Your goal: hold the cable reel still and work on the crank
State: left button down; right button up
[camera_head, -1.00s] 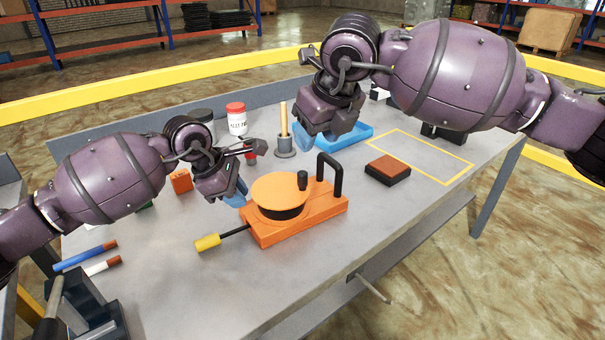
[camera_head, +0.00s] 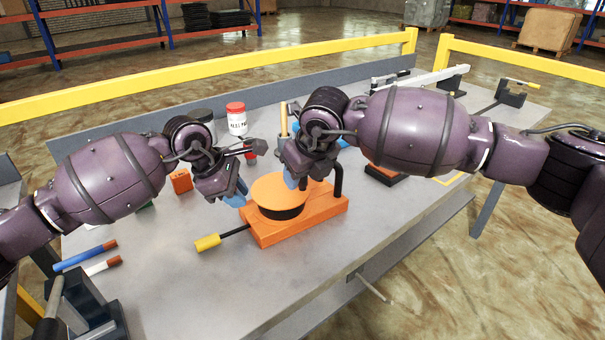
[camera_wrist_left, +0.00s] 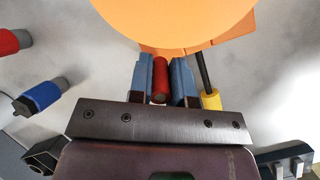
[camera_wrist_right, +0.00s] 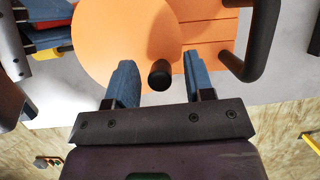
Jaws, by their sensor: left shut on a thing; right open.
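The cable reel has an orange base (camera_head: 300,219) with an orange disc (camera_head: 278,190) on top and a dark drum under it. The crank's black upright knob (camera_wrist_right: 159,75) stands on the disc. My left gripper (camera_wrist_left: 159,76) is shut on a red cylindrical grip (camera_wrist_left: 159,92) at the reel's edge. My left gripper also shows in the head view (camera_head: 238,194), left of the disc. My right gripper (camera_wrist_right: 160,70) is open above the disc, with the knob between its blue fingers, apparently touching neither.
A black arched handle (camera_head: 338,183) rises from the base, close to my right gripper. A yellow-ended rod (camera_head: 208,242) sticks out front left.

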grip_shut()
dwell(0.3)
jog(key=shift+w, duration=0.15)
jog(key=n, duration=0.2)
jog(key=w+n+g+y, duration=0.1)
jog(key=n, duration=0.1)
jog(key=w+n, duration=0.1)
jog(key=shift+a+n+g+y, duration=0.3)
jog(key=shift+n, duration=0.1)
jog(key=n, duration=0.1)
jog(key=w+n+g, duration=0.1)
jog(key=n, duration=0.1)
jog(key=shift+a+y, duration=0.3)
jog(key=shift+a, duration=0.1)
jog(key=shift+w+a+n+g, duration=0.25)
jog(key=shift+n+g, duration=0.1)
jog(key=shift+n, duration=0.55)
jog(key=shift+w+a+n+g, duration=0.2)
jog(key=shift+n+g, duration=0.15)
jog(key=shift+n, duration=0.55)
